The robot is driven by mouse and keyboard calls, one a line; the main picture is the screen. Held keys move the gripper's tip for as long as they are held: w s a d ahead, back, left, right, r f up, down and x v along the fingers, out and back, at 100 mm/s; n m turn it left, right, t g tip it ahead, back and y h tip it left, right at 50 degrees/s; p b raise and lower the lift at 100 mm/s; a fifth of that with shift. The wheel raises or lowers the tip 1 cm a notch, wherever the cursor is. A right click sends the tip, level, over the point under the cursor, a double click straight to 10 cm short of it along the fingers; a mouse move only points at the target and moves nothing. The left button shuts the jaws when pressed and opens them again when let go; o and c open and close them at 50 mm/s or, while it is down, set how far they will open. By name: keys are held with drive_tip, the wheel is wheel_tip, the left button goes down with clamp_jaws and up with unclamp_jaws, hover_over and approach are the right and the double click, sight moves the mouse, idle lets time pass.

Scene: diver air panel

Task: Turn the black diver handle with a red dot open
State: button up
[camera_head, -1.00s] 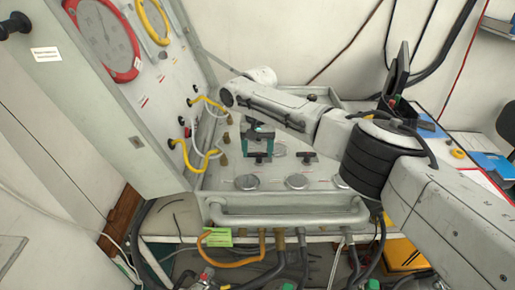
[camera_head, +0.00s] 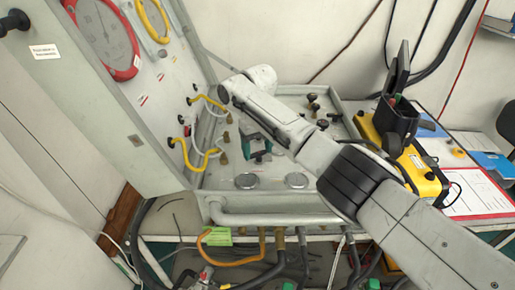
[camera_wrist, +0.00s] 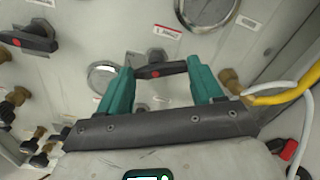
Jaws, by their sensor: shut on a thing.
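The black handle with a red dot (camera_wrist: 160,70) sits on the grey panel between my two teal fingers in the wrist view. My gripper (camera_wrist: 161,82) is shut on it, with one finger at each end of the bar. In the head view my gripper (camera_head: 257,143) is low over the panel, and the black handle (camera_head: 261,156) shows only partly beside the fingers. A second black handle with a red mark (camera_wrist: 30,41) is at the upper left in the wrist view, clear of my gripper.
The upright panel with a red-rimmed gauge (camera_head: 105,38) stands left of my gripper. Yellow hoses (camera_head: 198,158) curve close by on the left. Round gauges (camera_head: 248,181) lie in front. A yellow case (camera_head: 425,178) stands at right on the table.

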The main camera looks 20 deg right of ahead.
sight(259, 153)
drive_tip(key=n, duration=0.6)
drive_tip(key=shift+s+b, duration=0.1)
drive_tip(key=shift+b, duration=0.3)
drive_tip(key=n, duration=0.5)
drive_tip(key=shift+d+n, duration=0.15)
drive_tip(key=shift+n, duration=0.25)
drive_tip(key=shift+r, duration=0.1)
drive_tip(key=o, duration=1.1)
drive_tip(key=shift+c, duration=0.2)
wheel_tip(259, 153, up, 11)
drive_tip(key=b, duration=0.2)
drive_tip(key=shift+f, duration=0.2)
